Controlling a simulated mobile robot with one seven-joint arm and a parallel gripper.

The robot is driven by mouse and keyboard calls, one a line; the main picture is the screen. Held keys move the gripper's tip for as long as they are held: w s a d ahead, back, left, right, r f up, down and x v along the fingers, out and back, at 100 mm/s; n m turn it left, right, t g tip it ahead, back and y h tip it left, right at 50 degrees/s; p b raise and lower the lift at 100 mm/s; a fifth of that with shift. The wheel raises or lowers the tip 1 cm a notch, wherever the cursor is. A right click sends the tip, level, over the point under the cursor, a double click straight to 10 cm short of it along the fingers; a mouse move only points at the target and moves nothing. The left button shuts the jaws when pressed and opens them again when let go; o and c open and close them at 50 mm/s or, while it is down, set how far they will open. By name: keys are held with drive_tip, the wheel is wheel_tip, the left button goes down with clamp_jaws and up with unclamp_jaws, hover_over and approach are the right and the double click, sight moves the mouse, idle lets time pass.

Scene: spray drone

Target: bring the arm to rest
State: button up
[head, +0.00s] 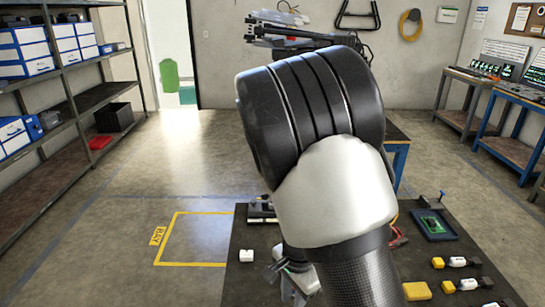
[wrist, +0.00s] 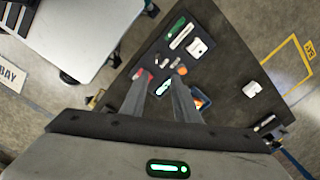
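My arm fills the middle of the head view, bent over the dark worktable (head: 330,280). My gripper (wrist: 161,80) shows in the wrist view with its two fingers apart and nothing visibly held between them. It points down over the dark worktable (wrist: 232,72), above a black tray of small items. In the head view, part of the gripper shows at the lower left of my arm, above the table; its fingertips are hard to make out there. The drone (head: 290,38) stands at the back, partly hidden behind my arm.
On the worktable are a white block (head: 246,256), a yellow block (head: 416,291), several yellow-and-white pieces and a blue tray (head: 434,225). Shelves (head: 75,100) line the left wall and benches (head: 510,95) the right. A yellow-marked bay (head: 195,240) on the floor is empty.

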drive_tip(key=s+r+n+t+y+p, duration=0.25)
drive_tip(key=r+n, duration=0.35)
drive_tip(key=r, duration=1.5)
drive_tip(key=s+d+r+n+t+h+p, duration=0.1)
drive_tip(key=s+d+r+n, duration=0.1)
drive_tip(key=s+d+r, duration=0.2)
drive_tip(key=s+d+r+n+t+h+p, duration=0.2)
drive_tip(key=s+r, duration=0.4)
drive_tip(key=r, duration=0.4)
drive_tip(key=shift+d+r+n, duration=0.2)
drive_tip(key=shift+d+n, duration=0.5)
drive_tip(key=shift+d, duration=0.4)
